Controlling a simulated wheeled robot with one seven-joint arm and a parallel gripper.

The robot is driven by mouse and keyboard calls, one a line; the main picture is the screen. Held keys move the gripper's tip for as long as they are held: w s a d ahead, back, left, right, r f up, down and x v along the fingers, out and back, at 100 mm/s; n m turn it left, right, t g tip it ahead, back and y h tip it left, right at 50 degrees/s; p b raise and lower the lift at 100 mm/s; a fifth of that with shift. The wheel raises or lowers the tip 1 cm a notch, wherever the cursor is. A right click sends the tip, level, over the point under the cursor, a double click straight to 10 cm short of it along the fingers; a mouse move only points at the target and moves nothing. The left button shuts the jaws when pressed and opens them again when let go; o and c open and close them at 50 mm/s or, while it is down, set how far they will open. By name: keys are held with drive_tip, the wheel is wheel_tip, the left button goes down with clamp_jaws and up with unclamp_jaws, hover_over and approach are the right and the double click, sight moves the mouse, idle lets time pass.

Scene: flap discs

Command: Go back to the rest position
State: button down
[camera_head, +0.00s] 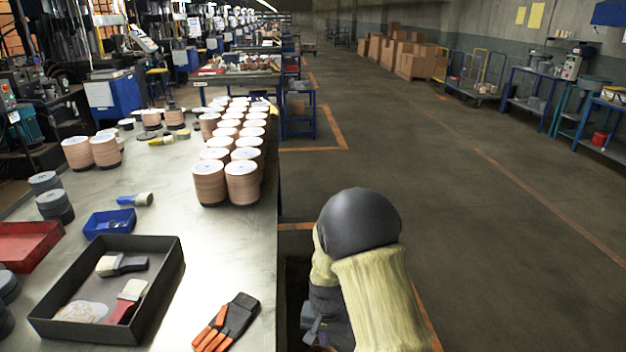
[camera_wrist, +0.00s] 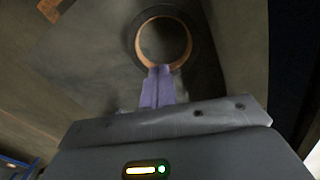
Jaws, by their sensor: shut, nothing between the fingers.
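My gripper (camera_wrist: 159,72) is shut in the wrist view, its two fingers together with nothing between them. Beyond the fingertips is a round dark ring (camera_wrist: 191,42) with a tan inner rim; I cannot tell what it is or whether the fingers touch it. In the head view my arm hangs beside the table's right edge, over the aisle. My gripper is low there, mostly hidden by the arm and cut by the frame's bottom. The stacks of flap discs (camera_head: 242,184) stand in rows on the metal table (camera_head: 165,215), apart from my arm.
A black tray (camera_head: 160,296) with brushes, a blue tray (camera_head: 97,223), a red tray (camera_head: 22,243) and an orange-black glove (camera_head: 227,320) are on the table. The aisle floor (camera_head: 480,220) to the right is clear. Cardboard boxes (camera_head: 415,62) stand far back.

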drive_tip(key=s+d+r+t+p, duration=0.1)
drive_tip(key=s+d+r+p, duration=0.2)
drive_tip(key=r, duration=0.5)
drive_tip(key=s+d+r+n+p, duration=0.1)
drive_tip(key=s+d+r+p, duration=0.2)
drive_tip(key=s+d+r, duration=0.2)
drive_tip(key=s+d+r+n+t+p, duration=0.1)
drive_tip(key=s+d+r+p, duration=0.2)
drive_tip(key=r, duration=0.9)
drive_tip(key=s, duration=0.3)
drive_tip(key=shift+s+d+r+t+p, duration=0.3)
drive_tip(key=shift+s+d+r+p, duration=0.05)
drive_tip(key=shift+s+d+r, duration=0.05)
